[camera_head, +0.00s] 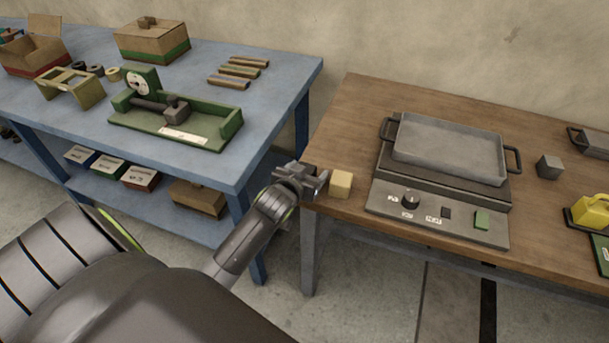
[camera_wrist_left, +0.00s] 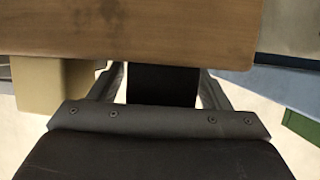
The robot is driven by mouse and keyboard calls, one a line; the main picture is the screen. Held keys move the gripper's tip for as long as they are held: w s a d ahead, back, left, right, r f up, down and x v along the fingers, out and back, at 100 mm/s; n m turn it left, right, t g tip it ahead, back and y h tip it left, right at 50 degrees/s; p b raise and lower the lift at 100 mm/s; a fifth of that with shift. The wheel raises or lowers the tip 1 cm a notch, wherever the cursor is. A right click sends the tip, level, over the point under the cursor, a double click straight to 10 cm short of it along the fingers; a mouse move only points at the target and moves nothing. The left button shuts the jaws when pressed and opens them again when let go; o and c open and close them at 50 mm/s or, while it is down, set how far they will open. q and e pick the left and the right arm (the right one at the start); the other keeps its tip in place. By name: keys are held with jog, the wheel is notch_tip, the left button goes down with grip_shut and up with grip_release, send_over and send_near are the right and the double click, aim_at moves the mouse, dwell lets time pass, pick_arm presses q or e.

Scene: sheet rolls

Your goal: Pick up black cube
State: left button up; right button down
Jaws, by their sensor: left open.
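A black block, seemingly the black cube (camera_wrist_left: 162,84), shows between the two fingers of my left gripper in the left wrist view, by the edge of the wooden table. I cannot tell whether the fingers touch it, and I cannot make it out in the head view. My left gripper (camera_head: 314,184) is open at the left edge of the wooden table; its fingers also show in the left wrist view (camera_wrist_left: 162,86). A yellow cube (camera_head: 341,184) sits just right of it and shows at the left in the wrist view (camera_wrist_left: 50,84). My right gripper is not in view.
The wooden table (camera_head: 347,127) holds a hot plate with a grey tray (camera_head: 449,147), a dark grey cube (camera_head: 549,166) right of it and a yellow object (camera_head: 591,212). The blue table (camera_head: 271,103) at left holds a green fixture (camera_head: 205,128), boxes and sticks. A gap separates the tables.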

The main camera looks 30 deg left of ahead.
pick_arm(q)
jog(key=shift+c, duration=0.3)
jog(key=c, duration=1.1)
jog(key=shift+o, duration=0.2)
